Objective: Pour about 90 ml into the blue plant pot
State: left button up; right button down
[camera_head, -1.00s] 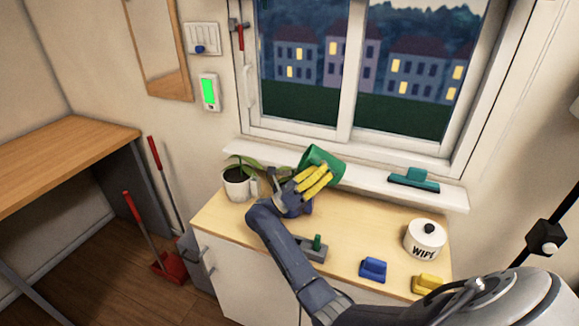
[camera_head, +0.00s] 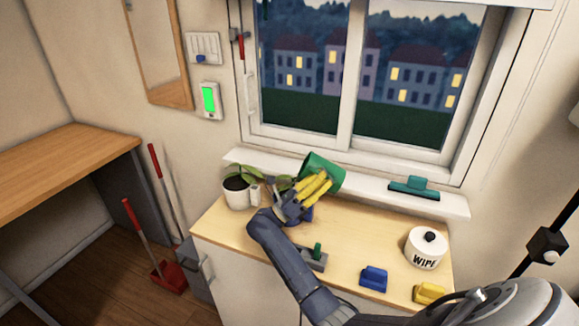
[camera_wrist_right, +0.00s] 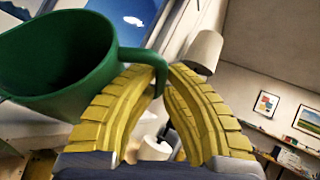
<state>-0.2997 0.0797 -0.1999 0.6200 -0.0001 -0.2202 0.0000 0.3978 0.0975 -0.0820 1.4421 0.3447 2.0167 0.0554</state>
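A green jug (camera_head: 322,173) is held tilted above the counter by the window sill, its base toward the upper right. My right gripper (camera_head: 318,186), with yellow fingers, is shut on its handle. The right wrist view shows the green jug (camera_wrist_right: 60,62) with its wide mouth and dark inside, and the fingers (camera_wrist_right: 160,80) around the handle. No stream of water can be made out. A small blue patch (camera_head: 308,214) shows just under the gripper; it may be the blue plant pot, mostly hidden. Green leaves show left of the gripper. My left gripper is not in view.
A white pot with a plant (camera_head: 238,195) stands at the counter's left end. On the counter (camera_head: 345,235) are a grey-green tool (camera_head: 314,256), a blue block (camera_head: 373,277), a yellow block (camera_head: 430,292) and a white WIPE tub (camera_head: 425,248).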

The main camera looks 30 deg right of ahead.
jog(key=shift+w+a+r+h, duration=0.1)
jog(key=shift+r+h, duration=0.2)
dwell(0.4)
jog(key=shift+s+f+m+y, duration=0.35)
jog(key=shift+m+y, duration=0.25)
jog(key=shift+y, duration=0.3)
jog(key=m+y, duration=0.2)
jog(key=shift+s+d+g+y, duration=0.3)
jog(key=shift+d+g, duration=0.1)
jog(key=shift+s+d+f+m+y+p, duration=0.15)
jog(key=shift+s+d+m+y+p, duration=0.2)
jog(key=shift+y, duration=0.25)
jog(key=shift+s+d+f+t, duration=0.1)
jog(key=shift+d+t, duration=0.05)
jog(key=shift+t, duration=0.15)
jog(key=shift+y, duration=0.3)
jog(key=shift+s+d+f+t+y+p, duration=0.3)
jog(key=shift+s+d+t+y+p, duration=0.2)
jog(key=shift+t+y+p, duration=0.55)
jog(key=shift+s+d+f+t+y+p, duration=0.4)
jog(key=shift+d+t+y+p, duration=0.3)
jog(key=shift+p, duration=0.5)
jog(key=shift+s+d+f+t+y+p, duration=0.25)
jog(key=shift+s+d+t+y+p, duration=0.2)
jog(key=shift+t+y+p, duration=0.6)
